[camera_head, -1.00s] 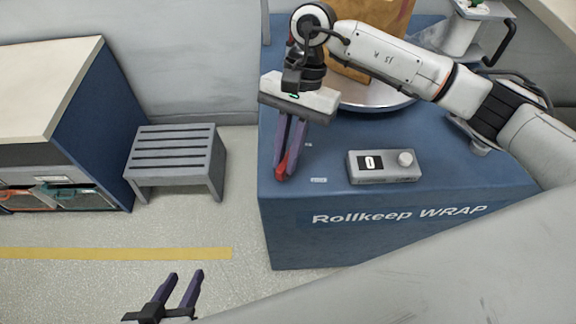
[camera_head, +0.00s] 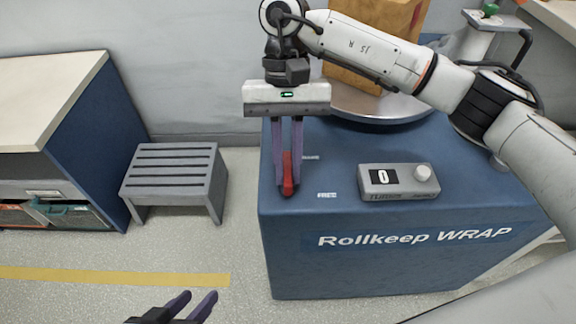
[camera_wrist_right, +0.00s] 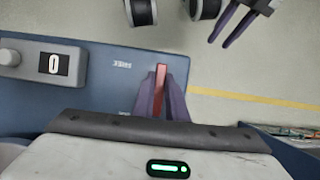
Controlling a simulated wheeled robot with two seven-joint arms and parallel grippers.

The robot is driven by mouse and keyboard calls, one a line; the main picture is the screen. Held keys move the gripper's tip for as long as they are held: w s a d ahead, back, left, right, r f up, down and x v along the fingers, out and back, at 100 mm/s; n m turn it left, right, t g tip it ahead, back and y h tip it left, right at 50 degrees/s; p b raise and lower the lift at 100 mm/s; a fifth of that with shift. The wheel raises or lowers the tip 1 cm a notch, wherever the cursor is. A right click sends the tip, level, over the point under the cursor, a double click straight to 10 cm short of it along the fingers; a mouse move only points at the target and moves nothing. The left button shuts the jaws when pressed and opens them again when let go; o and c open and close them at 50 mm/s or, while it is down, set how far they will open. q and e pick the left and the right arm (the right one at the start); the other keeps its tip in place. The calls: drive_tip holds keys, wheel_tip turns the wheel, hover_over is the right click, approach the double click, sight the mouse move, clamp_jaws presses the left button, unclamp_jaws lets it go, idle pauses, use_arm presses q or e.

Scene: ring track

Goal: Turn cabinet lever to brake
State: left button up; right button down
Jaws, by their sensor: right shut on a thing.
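The red lever (camera_head: 288,172) stands near the left edge of the top of the blue cabinet (camera_head: 310,240). My right gripper (camera_head: 288,190) comes down on it from above and is shut on it, with the fingers on either side. In the right wrist view the lever (camera_wrist_right: 160,78) shows as a red strip between the fingers. A small label reading FREE (camera_wrist_right: 122,64) lies beside it. A second small label (camera_head: 310,157) is too small to read. My left gripper (camera_head: 198,294) is at the bottom of the head view, away from the cabinet, fingers apart and empty.
A grey box with a display reading 0 and a knob (camera_head: 400,182) sits right of the lever. Behind it is a round turntable (camera_head: 375,106) with a brown carton (camera_head: 375,35). A grey slatted stool (camera_head: 172,172) stands left of the cabinet, with open floor in front.

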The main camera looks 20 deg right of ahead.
sight(287, 153)
idle(0.3)
drive_tip(key=c, duration=1.8)
unclamp_jaws()
drive_tip(key=shift+o, duration=0.2)
